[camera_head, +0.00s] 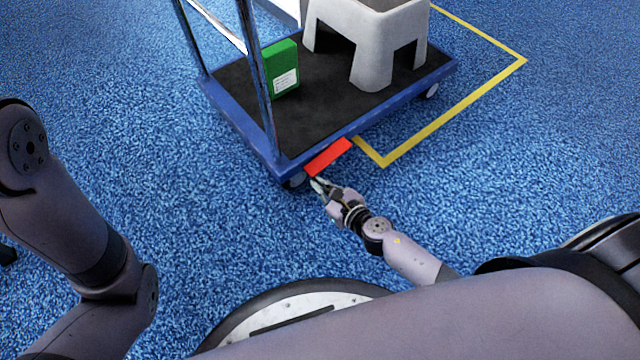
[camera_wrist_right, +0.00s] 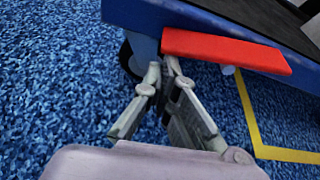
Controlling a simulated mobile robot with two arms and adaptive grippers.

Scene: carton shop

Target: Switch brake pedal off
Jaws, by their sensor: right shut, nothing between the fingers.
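The red brake pedal (camera_head: 328,157) sticks out from the near edge of the blue cart (camera_head: 232,122). In the right wrist view the pedal (camera_wrist_right: 225,50) is a flat red bar along the cart's blue side (camera_wrist_right: 160,14). My right gripper (camera_head: 317,183) is shut and empty, just below and at the left end of the pedal. In the right wrist view its fingertips (camera_wrist_right: 163,68) sit close beneath the pedal's left end; I cannot tell whether they touch it. My left gripper is out of view; only my left arm shows.
A green box (camera_head: 283,68) and a grey step stool (camera_head: 372,40) stand on the cart's black deck. A metal handle rises at its left end. Yellow tape (camera_head: 440,110) marks the floor around the right side. The blue floor (camera_head: 170,180) in front is clear.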

